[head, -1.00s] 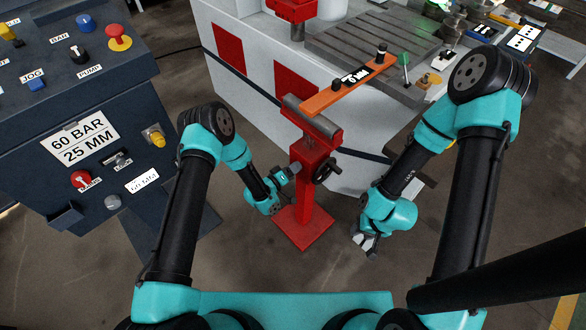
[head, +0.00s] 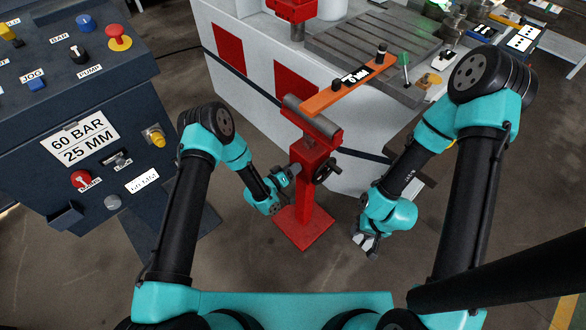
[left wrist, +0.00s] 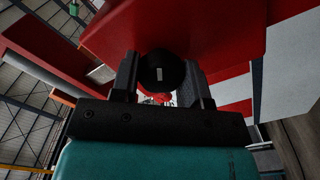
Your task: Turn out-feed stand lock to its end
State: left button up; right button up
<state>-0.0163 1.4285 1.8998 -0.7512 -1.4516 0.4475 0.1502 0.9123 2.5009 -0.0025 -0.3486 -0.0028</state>
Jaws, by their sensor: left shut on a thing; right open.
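The red out-feed stand (head: 306,200) stands on the floor in the middle of the head view, with a roller (head: 308,118) on top. A black handwheel (head: 326,170) is on the stand's right side. My left gripper (head: 292,174) is at the left side of the stand's post. In the left wrist view, its two fingers (left wrist: 160,88) are shut on a round black knob with a pale mark, the stand lock (left wrist: 161,72), under the red stand body. My right gripper (head: 366,243) is open and empty, low to the right of the stand.
An orange bar (head: 345,88) with a label spans from near the roller to the grey slotted table (head: 375,40). The white machine body (head: 245,55) is behind. A dark control console (head: 75,130) is at left. Floor around the stand's base is free.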

pick_arm(q)
jog(key=m, duration=0.4)
jog(key=shift+m, duration=2)
jog(key=o, duration=0.9)
jog(key=v, duration=1.7)
jog(key=shift+s+a, duration=0.15)
jog(key=shift+s, duration=0.05)
